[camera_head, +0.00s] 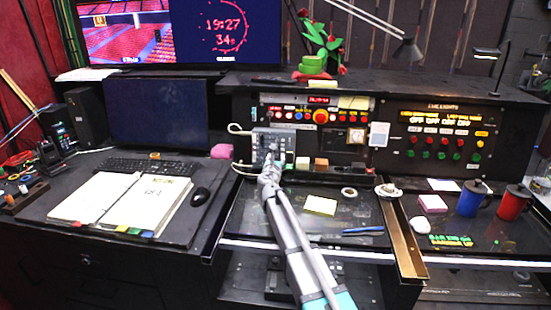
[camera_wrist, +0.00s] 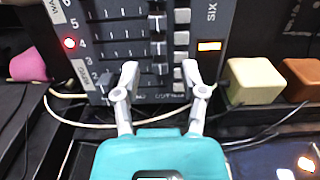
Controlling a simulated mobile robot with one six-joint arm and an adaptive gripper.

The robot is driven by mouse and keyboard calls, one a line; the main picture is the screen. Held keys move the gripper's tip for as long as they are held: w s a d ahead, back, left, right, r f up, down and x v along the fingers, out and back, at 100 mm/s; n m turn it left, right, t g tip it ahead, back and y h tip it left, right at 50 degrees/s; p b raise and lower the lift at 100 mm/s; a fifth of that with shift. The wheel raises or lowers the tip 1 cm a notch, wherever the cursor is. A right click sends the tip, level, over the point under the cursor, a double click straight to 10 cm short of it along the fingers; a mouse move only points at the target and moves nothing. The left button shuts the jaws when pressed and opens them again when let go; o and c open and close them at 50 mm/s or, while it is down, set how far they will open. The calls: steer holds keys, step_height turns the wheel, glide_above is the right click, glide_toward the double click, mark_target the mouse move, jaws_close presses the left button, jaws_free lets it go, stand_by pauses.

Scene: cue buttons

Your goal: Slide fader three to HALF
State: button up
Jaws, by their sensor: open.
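The fader panel (camera_head: 271,143) is a grey box standing upright at the back of the desk, left of the middle of the console. In the wrist view the panel (camera_wrist: 125,45) shows the numbers 2 to 5 up its left side and rows of slots. Dark caps (camera_wrist: 158,46) and pale grey caps (camera_wrist: 182,38) stand in columns toward its right. I cannot tell for certain which cap is fader three. My gripper (camera_wrist: 161,70) is open, its fingertips apart in front of the panel's lower part, with a dark cap showing between them. In the head view my gripper (camera_head: 271,166) partly covers the panel.
A cream block (camera_wrist: 250,82) and an orange-brown block (camera_wrist: 302,78) sit right of the panel. Loose cables (camera_wrist: 75,112) run below it. A red lamp (camera_wrist: 70,43) and an orange display (camera_wrist: 209,46) are lit. A yellow note (camera_head: 321,205) lies on the desk.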

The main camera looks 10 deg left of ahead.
steer(key=shift+w, duration=0.35)
jaws_close()
